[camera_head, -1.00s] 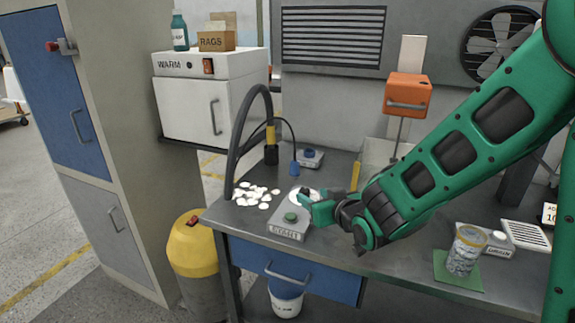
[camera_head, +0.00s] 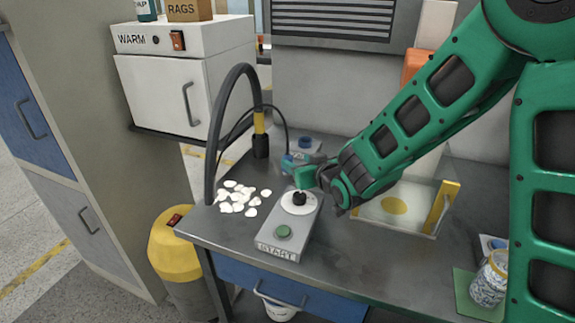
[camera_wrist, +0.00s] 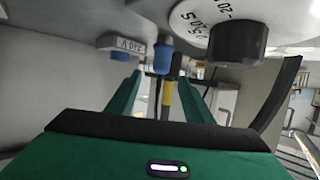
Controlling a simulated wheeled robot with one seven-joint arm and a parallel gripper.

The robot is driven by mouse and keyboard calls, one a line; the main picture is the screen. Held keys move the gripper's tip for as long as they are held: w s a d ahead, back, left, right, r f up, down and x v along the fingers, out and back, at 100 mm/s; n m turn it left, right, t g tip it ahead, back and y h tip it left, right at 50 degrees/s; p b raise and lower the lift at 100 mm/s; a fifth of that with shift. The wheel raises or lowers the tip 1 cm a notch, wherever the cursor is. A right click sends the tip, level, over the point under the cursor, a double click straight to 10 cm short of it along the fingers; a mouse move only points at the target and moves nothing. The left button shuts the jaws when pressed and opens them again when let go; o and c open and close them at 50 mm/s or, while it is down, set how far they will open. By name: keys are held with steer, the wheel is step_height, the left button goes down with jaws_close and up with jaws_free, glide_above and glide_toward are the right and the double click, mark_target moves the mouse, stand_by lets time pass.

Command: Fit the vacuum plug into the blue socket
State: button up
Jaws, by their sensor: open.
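The blue vacuum plug (camera_head: 288,163) hangs on a thin black cord just beyond my gripper (camera_head: 300,172). In the wrist view the plug (camera_wrist: 162,56) shows between and beyond the two green fingertips (camera_wrist: 160,76). My gripper is open and empty; I cannot tell how far the plug is from the fingers. The blue socket (camera_head: 305,142) is on top of a small grey box at the back of the bench, behind the plug. In the wrist view the socket (camera_wrist: 120,56) appears upside down, left of the plug.
A grey START box (camera_head: 285,232) with a green button and black-knobbed dial (camera_head: 299,200) sits close below my gripper. A thick black hose (camera_head: 215,140) arches at left, beside scattered white shells (camera_head: 238,198). A tray (camera_head: 395,208) lies right.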

mark_target(290, 157)
steer(key=shift+x, duration=3.05)
steer(key=shift+r, duration=0.15)
steer(key=c, duration=1.2)
